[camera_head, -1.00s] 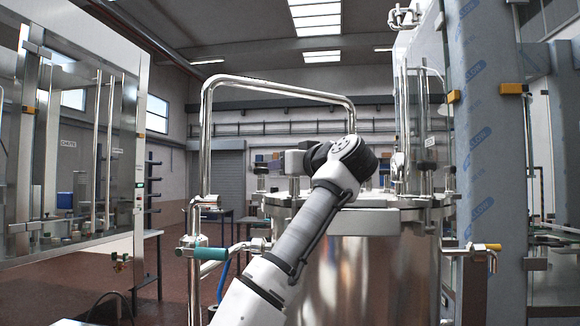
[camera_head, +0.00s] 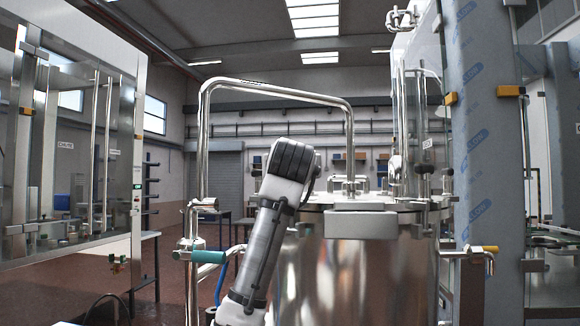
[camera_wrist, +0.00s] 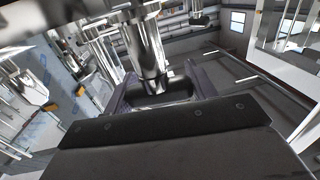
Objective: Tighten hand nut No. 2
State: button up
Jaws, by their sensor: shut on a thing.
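In the wrist view, my gripper (camera_wrist: 160,87) has its dark fingers on either side of a shiny steel cylindrical part (camera_wrist: 148,48), which looks like a hand nut. The gripper is shut on it. No number is readable, so I cannot tell whether it is No. 2. In the head view, the steel tank (camera_head: 350,275) stands right of centre with clamps and fittings around its lid. My arm rises in front of the tank's left side. The gripper and the held part are hidden there.
A bent steel pipe (camera_head: 275,89) arches behind my arm. A teal-handled valve (camera_head: 208,256) is at the left and a yellow-handled valve (camera_head: 485,249) at the right. A film-wrapped column (camera_head: 480,150) stands right of the tank. A glazed cabinet (camera_head: 139,150) is at far left.

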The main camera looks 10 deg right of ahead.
jog(key=shift+s+d+m+g+h+p, duration=0.1)
jog(key=shift+d+m+g+h+p, duration=0.1)
jog(key=shift+m+g+h+p, duration=0.9)
jog(key=shift+s+d+m+g+h+p, duration=0.15)
jog(key=shift+m+g+h+p, duration=0.35)
jog(key=shift+m+h, duration=1.1)
jog(key=shift+w+h, duration=0.1)
jog(key=shift+h, duration=0.6)
jog(key=o, duration=1)
jog(key=b+v, duration=0.5)
jog(key=v, duration=0.9)
jog(key=shift+d+r, duration=0.1)
jog(key=shift+r, duration=0.05)
jog(key=shift+n, duration=0.3)
